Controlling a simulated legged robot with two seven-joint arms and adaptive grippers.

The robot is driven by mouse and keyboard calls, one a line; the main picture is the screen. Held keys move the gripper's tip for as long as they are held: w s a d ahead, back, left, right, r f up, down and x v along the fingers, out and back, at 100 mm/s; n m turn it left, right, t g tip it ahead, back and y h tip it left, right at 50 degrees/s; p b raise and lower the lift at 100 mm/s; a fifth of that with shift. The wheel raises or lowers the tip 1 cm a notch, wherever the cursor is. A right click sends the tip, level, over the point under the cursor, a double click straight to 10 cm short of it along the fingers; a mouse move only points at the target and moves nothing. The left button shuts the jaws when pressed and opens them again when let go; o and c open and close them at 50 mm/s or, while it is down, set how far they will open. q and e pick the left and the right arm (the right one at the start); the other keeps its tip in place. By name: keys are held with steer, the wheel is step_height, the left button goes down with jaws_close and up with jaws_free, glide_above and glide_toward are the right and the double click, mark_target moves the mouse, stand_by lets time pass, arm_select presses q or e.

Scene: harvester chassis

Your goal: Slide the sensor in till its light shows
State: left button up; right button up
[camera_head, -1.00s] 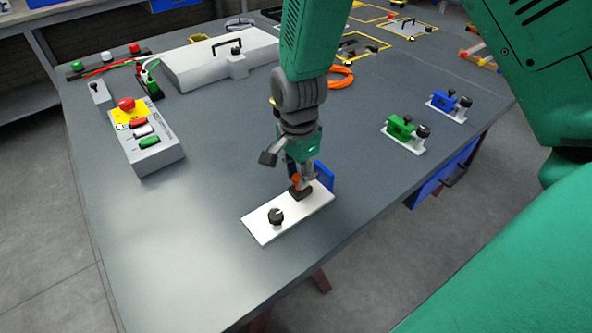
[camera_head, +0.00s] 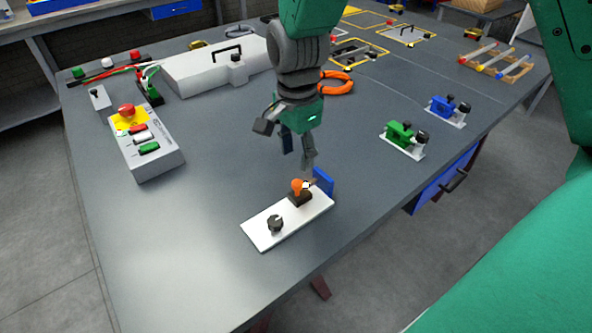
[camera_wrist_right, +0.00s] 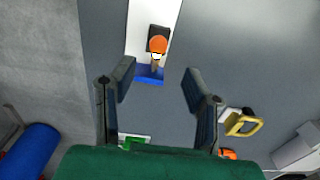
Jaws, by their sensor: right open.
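The orange sensor (camera_head: 298,186) sits in a dark block (camera_head: 301,199) on a white plate (camera_head: 262,228). A blue upright plate (camera_head: 323,181) stands just behind it at the plate's far end. A dark knob (camera_head: 275,223) is at the near end. In the right wrist view the sensor (camera_wrist_right: 158,44) shows a small pale-yellow spot on the side facing the blue plate (camera_wrist_right: 149,76); I cannot tell whether it is a lit light. My right gripper (camera_head: 298,158) is open and empty above the sensor, apart from it. My left gripper is not in view.
A control box (camera_head: 147,148) with a red button stands at the left. Green (camera_head: 402,136) and blue (camera_head: 447,109) clamp fixtures stand at the right. A white case (camera_head: 215,67) and an orange cable coil (camera_head: 337,82) lie farther back. The table left of the plate is clear.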

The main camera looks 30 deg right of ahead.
step_height(320, 180, up, 4)
steer(key=shift+r, duration=0.1)
stand_by(0.4)
stand_by(0.5)
